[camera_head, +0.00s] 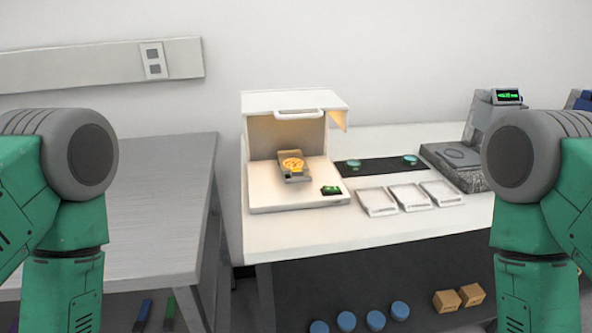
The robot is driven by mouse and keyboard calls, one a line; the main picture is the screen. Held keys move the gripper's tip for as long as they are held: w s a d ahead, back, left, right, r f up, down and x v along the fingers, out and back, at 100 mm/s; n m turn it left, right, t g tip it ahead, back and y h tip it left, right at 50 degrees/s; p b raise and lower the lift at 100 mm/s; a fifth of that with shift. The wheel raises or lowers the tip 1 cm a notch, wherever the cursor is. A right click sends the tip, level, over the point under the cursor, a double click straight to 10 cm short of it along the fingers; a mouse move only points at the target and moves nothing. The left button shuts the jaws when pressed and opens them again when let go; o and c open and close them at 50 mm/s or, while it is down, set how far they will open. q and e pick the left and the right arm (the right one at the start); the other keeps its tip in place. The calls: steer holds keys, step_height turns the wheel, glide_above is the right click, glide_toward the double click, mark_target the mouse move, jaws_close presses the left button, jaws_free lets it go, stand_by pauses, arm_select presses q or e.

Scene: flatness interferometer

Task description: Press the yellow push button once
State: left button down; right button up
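A white instrument (300,199) with an open front and a raised lid (295,101) stands on the white table, lit warmly inside. A round yellow-orange piece (292,164) sits on a small grey stage (294,178) in it; I cannot tell whether this is a button or a sample. No clearly recognisable yellow push button shows. My left and right arms hang at the picture's sides, and both grippers are out of view below.
Right of the instrument are a black mat (382,166) with two teal discs, several white trays (408,196) and a grey device (470,158). A grey table (160,190) stands left, bare on top. Blue cylinders (346,321) and small boxes (446,301) lie below the white table.

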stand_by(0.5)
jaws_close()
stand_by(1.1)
